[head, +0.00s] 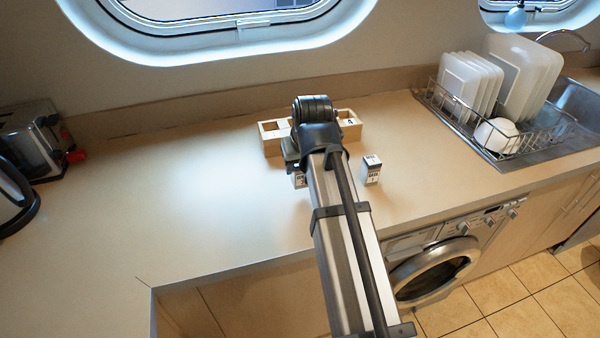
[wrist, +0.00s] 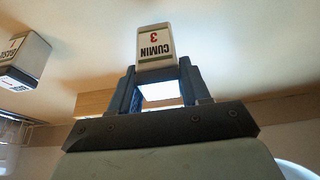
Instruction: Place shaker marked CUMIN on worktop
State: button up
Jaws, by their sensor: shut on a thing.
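The shaker marked CUMIN (wrist: 153,50), with a red 3 on its white label, is between the fingertips of my gripper (wrist: 157,74) in the wrist view. My gripper is shut on it. In the head view, a small part of a shaker (head: 298,180) shows beside my arm, below the gripper; the arm hides the rest. It appears low over the worktop (head: 215,195), but I cannot tell whether it touches it.
Another shaker (head: 371,169) stands on the worktop to the right; it also shows in the wrist view (wrist: 24,58). A wooden rack (head: 272,146) is behind my gripper, partly hidden. A dish rack (head: 470,130) is at right, a toaster (head: 35,140) at left. Worktop on the left is clear.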

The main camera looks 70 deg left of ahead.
aim_at(300, 173)
jog(key=shift+f, duration=1.5)
jog(key=shift+f, duration=0.15)
jog(key=o, duration=1.1)
jog(key=v, duration=1.2)
